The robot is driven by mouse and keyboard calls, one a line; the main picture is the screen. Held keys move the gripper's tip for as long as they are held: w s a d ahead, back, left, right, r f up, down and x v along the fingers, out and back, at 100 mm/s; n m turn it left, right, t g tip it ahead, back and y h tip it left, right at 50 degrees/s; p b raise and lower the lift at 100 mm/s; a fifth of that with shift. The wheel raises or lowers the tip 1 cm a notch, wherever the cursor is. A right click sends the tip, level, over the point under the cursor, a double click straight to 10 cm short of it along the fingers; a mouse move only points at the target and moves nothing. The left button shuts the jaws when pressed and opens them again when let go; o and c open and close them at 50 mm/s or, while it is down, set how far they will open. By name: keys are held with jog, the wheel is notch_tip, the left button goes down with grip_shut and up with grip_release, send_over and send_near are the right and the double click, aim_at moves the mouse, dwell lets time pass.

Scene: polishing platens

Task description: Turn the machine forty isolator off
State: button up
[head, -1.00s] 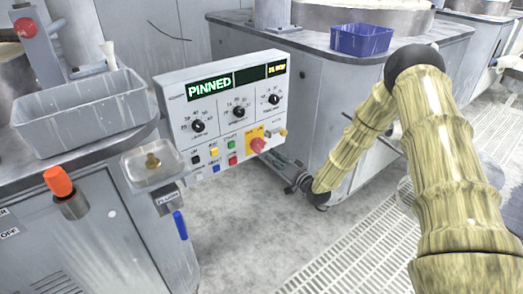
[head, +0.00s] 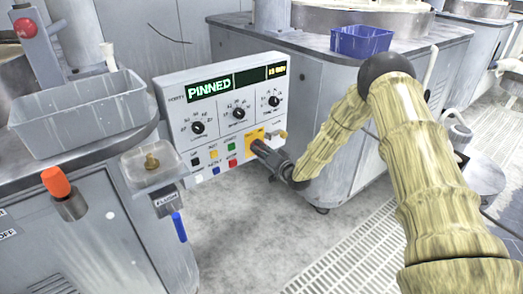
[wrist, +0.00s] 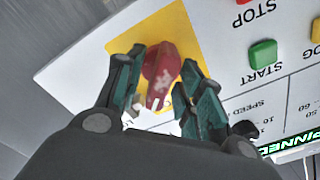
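The isolator is a red rotary handle (wrist: 161,72) on a yellow plate (wrist: 192,38) at the panel's lower corner. In the wrist view the handle points towards my gripper (wrist: 158,70), with one green-padded finger on each side. The fingers are spread, with narrow gaps beside the handle; contact is not clear. In the head view my gripper (head: 262,150) is at the yellow plate (head: 253,134) on the grey control panel (head: 172,105) and hides the red handle. The panel display (head: 210,87) reads PINNED.
Coloured push buttons sit left of the isolator, including a green one (head: 231,147); START (wrist: 263,54) is close in the wrist view. A grey bin (head: 75,115) and a blue bin (head: 361,40) stand on worktops.

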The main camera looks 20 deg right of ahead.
grip_shut()
jog(key=shift+n, duration=0.3)
jog(key=n, duration=0.4)
jog(key=shift+a, duration=0.1)
jog(key=n, duration=0.5)
jog(key=shift+a, duration=0.1)
jog(key=n, duration=0.4)
jog(key=shift+s, duration=0.1)
jog(key=shift+n, duration=2.1)
jog(key=shift+b, duration=0.3)
